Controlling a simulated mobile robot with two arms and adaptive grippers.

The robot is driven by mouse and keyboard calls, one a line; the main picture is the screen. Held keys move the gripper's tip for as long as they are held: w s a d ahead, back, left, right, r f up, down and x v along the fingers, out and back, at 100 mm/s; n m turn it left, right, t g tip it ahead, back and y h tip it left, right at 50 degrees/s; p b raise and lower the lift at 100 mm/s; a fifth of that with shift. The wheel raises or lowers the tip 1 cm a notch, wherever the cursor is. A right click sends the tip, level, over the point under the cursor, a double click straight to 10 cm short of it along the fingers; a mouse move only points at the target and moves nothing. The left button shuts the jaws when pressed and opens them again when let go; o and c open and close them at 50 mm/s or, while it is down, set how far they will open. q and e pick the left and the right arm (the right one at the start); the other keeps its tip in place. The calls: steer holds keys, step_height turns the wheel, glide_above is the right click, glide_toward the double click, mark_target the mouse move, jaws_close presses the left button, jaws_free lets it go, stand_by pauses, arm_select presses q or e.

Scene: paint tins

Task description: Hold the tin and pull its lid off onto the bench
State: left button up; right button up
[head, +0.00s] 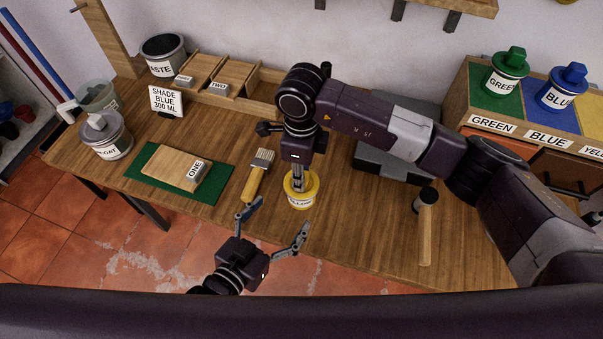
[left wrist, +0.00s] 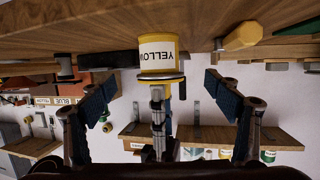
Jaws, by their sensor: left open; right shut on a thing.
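The yellow tin (head: 300,202), with a YELLOW label, stands near the bench's front edge. In the left wrist view, which shows the scene upside down, the tin (left wrist: 158,48) is straight ahead. Its lid (left wrist: 160,77) appears to be on the tin, with no clear gap. My right gripper (head: 298,185) comes down from above and is shut on the lid's top; its fingers (left wrist: 158,97) hide the part they grip. My left gripper (head: 281,213) is open and empty in front of the tin. Its fingers point toward the tin and are apart from it.
A brush (head: 256,178) lies left of the tin, and a mallet (head: 425,228) lies to the right. A green mat (head: 140,178) with a wooden block (head: 168,166) is farther left. Bare bench (head: 355,222) lies between tin and mallet. Green and blue tins stand back right.

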mark_target(293, 201)
arm_select(q)
steer(key=x, duration=1)
steer(key=shift+w+d+f, duration=0.1)
steer(key=shift+w+d, duration=0.1)
steer(key=c, duration=1.7)
steer(key=shift+o, duration=0.2)
steer(key=o, duration=1.7)
steer(key=shift+c, duration=0.2)
steer(key=shift+s+a, duration=0.1)
steer(key=shift+v, duration=0.85)
